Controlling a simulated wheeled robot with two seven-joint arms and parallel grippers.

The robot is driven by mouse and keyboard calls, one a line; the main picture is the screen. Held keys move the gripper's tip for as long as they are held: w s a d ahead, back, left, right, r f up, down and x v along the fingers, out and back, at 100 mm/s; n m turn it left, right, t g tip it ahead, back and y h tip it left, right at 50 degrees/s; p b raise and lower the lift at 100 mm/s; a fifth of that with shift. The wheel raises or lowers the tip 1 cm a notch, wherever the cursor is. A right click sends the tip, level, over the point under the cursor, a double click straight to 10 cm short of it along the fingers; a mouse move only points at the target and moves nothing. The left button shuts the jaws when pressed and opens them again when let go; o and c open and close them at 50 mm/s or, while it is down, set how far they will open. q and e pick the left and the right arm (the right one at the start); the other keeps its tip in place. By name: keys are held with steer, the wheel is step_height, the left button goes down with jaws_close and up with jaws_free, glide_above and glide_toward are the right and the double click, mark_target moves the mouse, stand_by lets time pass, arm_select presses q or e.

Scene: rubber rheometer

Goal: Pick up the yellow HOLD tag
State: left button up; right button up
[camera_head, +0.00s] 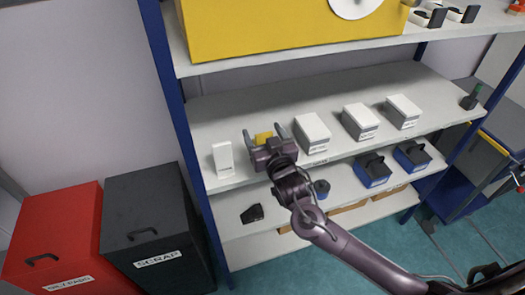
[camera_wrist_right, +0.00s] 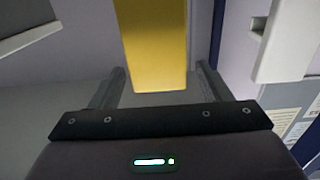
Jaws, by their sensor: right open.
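The yellow tag (camera_head: 263,137) stands on the middle shelf, partly hidden by my right gripper (camera_head: 265,133); no lettering on it is readable. The right gripper is open, with one finger to each side of the tag in the head view. In the right wrist view, the yellow tag (camera_wrist_right: 153,45) stands upright in the gap between the open fingers of the right gripper (camera_wrist_right: 159,71). A gap shows between the tag and the fingers, so it is not gripped. My left gripper is not in view.
On the middle shelf (camera_head: 345,92), a white upright block (camera_head: 223,159) stands left of the gripper and a white box (camera_head: 312,132) close on its right. More white boxes stand further right. A yellow cabinet (camera_head: 275,28) sits on the shelf above. A scrap bin (camera_head: 155,225) stands lower left.

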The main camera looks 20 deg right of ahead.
steer(key=c, duration=1.3)
